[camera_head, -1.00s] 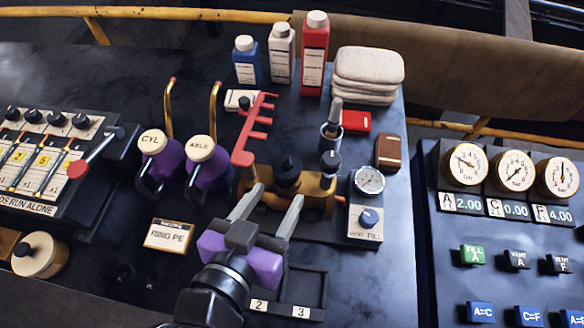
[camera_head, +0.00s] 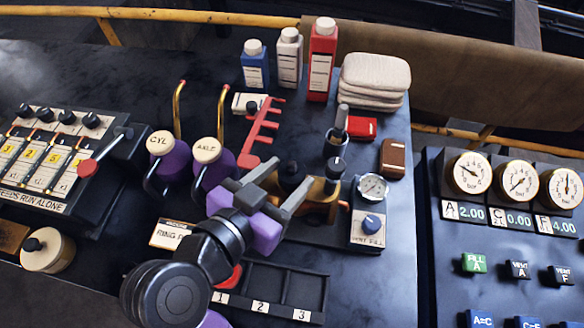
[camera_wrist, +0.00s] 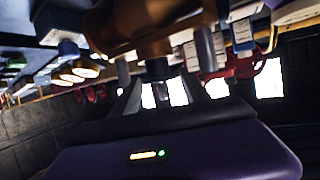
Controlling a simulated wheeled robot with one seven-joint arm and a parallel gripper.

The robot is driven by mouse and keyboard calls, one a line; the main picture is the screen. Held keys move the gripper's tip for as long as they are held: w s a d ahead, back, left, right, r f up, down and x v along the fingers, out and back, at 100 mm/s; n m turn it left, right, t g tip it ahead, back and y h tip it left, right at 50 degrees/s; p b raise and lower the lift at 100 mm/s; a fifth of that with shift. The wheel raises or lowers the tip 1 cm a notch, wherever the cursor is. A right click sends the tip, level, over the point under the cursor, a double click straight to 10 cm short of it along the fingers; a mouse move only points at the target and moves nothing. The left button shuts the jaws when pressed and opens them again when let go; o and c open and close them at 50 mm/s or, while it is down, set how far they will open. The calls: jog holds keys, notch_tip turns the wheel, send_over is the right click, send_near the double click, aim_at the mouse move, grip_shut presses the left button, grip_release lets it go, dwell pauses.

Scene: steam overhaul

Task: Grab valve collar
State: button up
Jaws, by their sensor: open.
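A brass valve body (camera_head: 322,207) sits on a dark plate near the middle of the bench. It has a black round knob-like part (camera_head: 291,174) and a second black-topped stem (camera_head: 334,168) on its right. I cannot tell for sure which part is the valve collar. My gripper (camera_head: 288,174) is open, with its two grey fingers either side of the left black part in the head view. In the wrist view, brass (camera_wrist: 150,32) and a dark stem (camera_wrist: 158,68) show ahead, between the fingers. Contact cannot be told.
The CYL (camera_head: 161,143) and AXLE (camera_head: 207,150) handles are at left. A gauge box (camera_head: 368,225) is close on the right.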

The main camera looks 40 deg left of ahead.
jog(key=shift+w+f, duration=0.1)
jog(key=shift+w, duration=0.05)
grip_shut()
